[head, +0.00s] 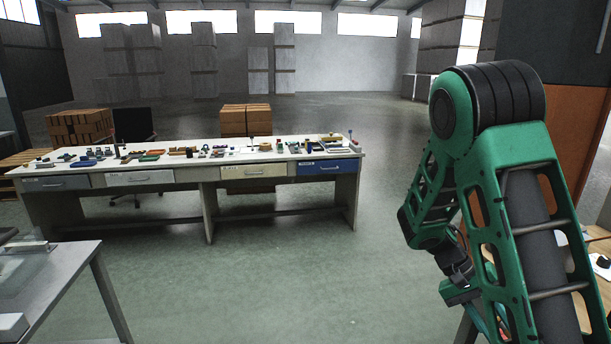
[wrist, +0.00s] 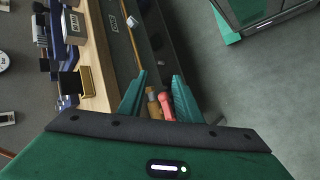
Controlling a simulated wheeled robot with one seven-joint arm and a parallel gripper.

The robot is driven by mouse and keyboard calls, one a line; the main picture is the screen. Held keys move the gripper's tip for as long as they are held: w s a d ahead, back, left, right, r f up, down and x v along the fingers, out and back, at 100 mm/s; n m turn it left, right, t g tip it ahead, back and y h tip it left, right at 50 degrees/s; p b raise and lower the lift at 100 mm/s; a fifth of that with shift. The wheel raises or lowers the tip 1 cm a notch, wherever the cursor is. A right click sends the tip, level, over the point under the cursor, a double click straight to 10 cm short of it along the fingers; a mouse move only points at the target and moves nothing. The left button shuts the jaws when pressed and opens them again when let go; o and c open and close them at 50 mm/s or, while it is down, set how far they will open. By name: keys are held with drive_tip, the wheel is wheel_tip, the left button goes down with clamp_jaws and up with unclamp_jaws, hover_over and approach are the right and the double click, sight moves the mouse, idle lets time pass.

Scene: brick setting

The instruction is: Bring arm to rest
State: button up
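My arm (head: 520,190) is folded on the right side of the head view, its green links bent down from a high elbow. My gripper (wrist: 158,85) shows in the wrist view as two green fingers with a clear gap between their tips. A brown piece (wrist: 153,106) and a pinkish-red piece (wrist: 166,106) show in the gap lower down, near the palm. I cannot tell whether they lie behind the fingers or between them, and no grip on them shows. In the head view the gripper end is low and partly hidden behind my arm.
A long workbench (head: 240,156) with many small items stands across the room. A grey table (head: 60,275) is at the lower left. A wooden surface (head: 600,245) lies right of my arm. Open floor (head: 290,270) fills the middle. The wrist view shows a wooden edge (wrist: 97,60) beside the gripper.

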drive_tip(key=s+a+r+t+y, duration=0.3)
drive_tip(key=s+r, duration=0.3)
drive_tip(key=s, duration=0.2)
drive_tip(key=s+a+r+t+y, duration=0.3)
drive_tip(key=s+a+r, duration=0.1)
drive_tip(key=s+r, duration=0.2)
drive_tip(key=shift+s+a+r+t, duration=0.2)
drive_tip(key=shift+s+a+t, duration=0.15)
drive_tip(key=shift+s, duration=0.55)
